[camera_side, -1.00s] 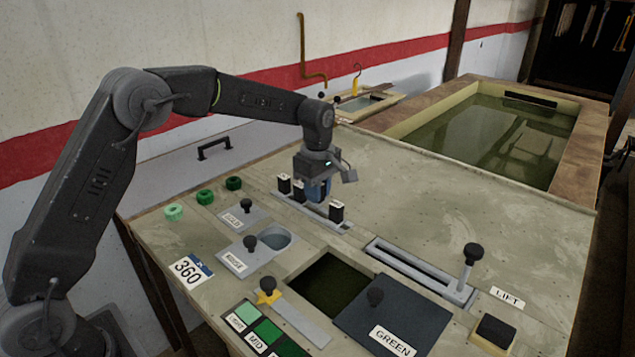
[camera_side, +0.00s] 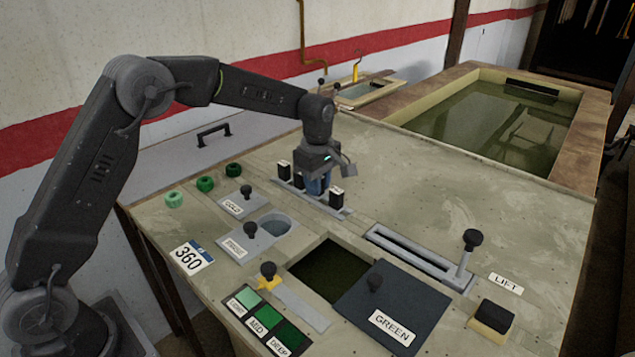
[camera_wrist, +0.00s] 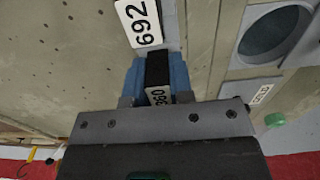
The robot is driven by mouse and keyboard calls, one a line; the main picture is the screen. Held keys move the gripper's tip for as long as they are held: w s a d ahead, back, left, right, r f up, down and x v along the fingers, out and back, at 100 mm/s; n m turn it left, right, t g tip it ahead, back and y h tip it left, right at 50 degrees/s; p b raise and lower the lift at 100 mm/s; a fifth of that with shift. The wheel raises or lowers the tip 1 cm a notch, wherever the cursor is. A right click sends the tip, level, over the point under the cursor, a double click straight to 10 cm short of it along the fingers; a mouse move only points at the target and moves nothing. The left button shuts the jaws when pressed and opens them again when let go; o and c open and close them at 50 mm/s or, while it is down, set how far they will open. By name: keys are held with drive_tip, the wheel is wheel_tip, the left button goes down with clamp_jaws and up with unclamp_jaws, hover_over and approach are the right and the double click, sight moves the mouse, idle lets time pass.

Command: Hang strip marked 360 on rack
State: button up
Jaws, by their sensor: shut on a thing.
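The rack (camera_side: 346,211) is a narrow grey rail on the bench with several black blocks standing along it. My gripper (camera_side: 316,187) is down at the rail, between the black blocks (camera_side: 284,171) at its left and one (camera_side: 336,198) at its right. Another white tag, reading 692 (camera_wrist: 141,22), is just beyond the fingers. The lower part of the held strip is hidden, so whether it touches the rail cannot be told.
A card reading 360 (camera_side: 190,257) lies at the bench's left. A dark square opening (camera_side: 328,270) and a GREEN lid (camera_side: 393,308) are in front. The LIFT lever (camera_side: 470,245) stands right. A large water tank (camera_side: 490,125) is behind.

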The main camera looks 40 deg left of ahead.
drive_tip(key=shift+f, duration=0.55)
idle(0.4)
drive_tip(key=o, duration=0.9)
drive_tip(key=shift+r, duration=0.1)
drive_tip(key=shift+r, duration=3.4)
